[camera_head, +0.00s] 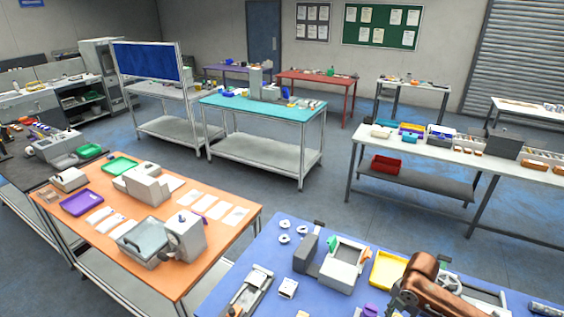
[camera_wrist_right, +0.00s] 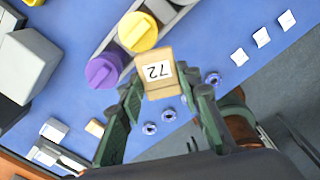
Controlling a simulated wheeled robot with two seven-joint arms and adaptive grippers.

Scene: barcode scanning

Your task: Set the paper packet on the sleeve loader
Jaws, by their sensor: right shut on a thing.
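A tan paper packet (camera_wrist_right: 170,90) with a white label reading 72, upside down in the right wrist view, sits between the green fingers of my right gripper (camera_wrist_right: 160,92). The gripper is shut on it, above the blue table. In the head view my copper right arm reaches in at the lower right; the packet cannot be made out there. I cannot tell for sure which device is the sleeve loader. A grey strip-shaped device with a purple knob (camera_wrist_right: 104,71) and a yellow knob (camera_wrist_right: 138,31) lies beyond the packet in the wrist view. My left gripper is not in view.
The blue table (camera_head: 228,281) holds a grey-white machine (camera_head: 340,268), a yellow tray (camera_head: 388,271), a long device (camera_head: 250,291) and small white rings (camera_head: 284,239). Small white cards (camera_wrist_right: 262,37) lie near its edge. An orange table (camera_head: 222,238) stands at left, with floor between.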

